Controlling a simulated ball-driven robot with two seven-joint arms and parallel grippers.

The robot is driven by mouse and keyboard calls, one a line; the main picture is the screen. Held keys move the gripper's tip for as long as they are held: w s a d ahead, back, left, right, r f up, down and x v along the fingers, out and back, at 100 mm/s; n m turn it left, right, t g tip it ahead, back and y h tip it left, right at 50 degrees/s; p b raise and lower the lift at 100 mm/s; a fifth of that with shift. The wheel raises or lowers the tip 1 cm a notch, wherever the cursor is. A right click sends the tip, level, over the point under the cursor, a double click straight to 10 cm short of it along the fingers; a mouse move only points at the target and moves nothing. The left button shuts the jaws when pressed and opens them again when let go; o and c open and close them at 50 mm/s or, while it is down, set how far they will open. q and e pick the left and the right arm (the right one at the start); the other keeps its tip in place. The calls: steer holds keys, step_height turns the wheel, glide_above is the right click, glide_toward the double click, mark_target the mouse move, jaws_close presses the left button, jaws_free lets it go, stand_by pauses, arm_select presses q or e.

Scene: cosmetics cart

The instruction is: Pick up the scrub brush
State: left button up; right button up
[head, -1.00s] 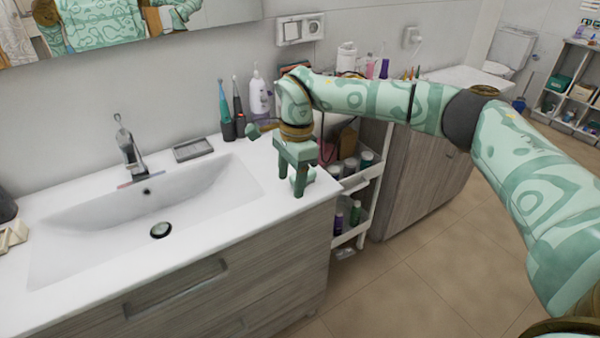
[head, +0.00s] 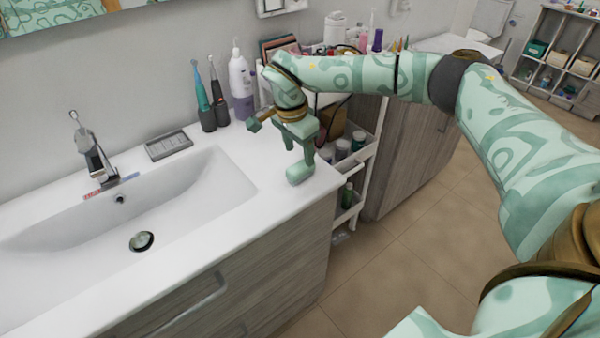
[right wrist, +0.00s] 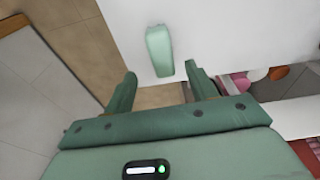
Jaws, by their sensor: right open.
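The scrub brush appears to be the pale green, rounded block (head: 300,173) at the right end of the white counter, near its edge. In the right wrist view the green block (right wrist: 159,50) lies on the white surface, just beyond and between the fingertips. My right gripper (head: 299,150) is open above the block, fingers pointing down. The right wrist view shows its two fingers (right wrist: 161,76) spread apart with nothing between them. Whether a finger touches the block cannot be told. My left gripper is not in view.
The sink basin (head: 190,205) and faucet (head: 92,155) are left of the block. A soap tray (head: 168,146), toothbrushes (head: 204,100) and a pump bottle (head: 240,85) stand behind. A white cart (head: 368,165) with bottles stands right of the counter.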

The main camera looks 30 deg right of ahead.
mark_target(301, 165)
steer(key=shift+d+f, duration=0.1)
steer(key=shift+f, duration=0.9)
steer(key=f, duration=0.1)
steer(key=f+b, duration=0.1)
steer(key=f, duration=0.1)
steer(key=f+b, duration=0.1)
steer(key=shift+w+d+f, duration=0.15)
steer(key=shift+d+f, duration=0.15)
steer(key=shift+d, duration=0.05)
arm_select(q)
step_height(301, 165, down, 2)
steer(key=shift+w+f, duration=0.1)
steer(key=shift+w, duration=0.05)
arm_select(e)
steer(key=shift+r, duration=0.15)
steer(key=c, duration=1.1)
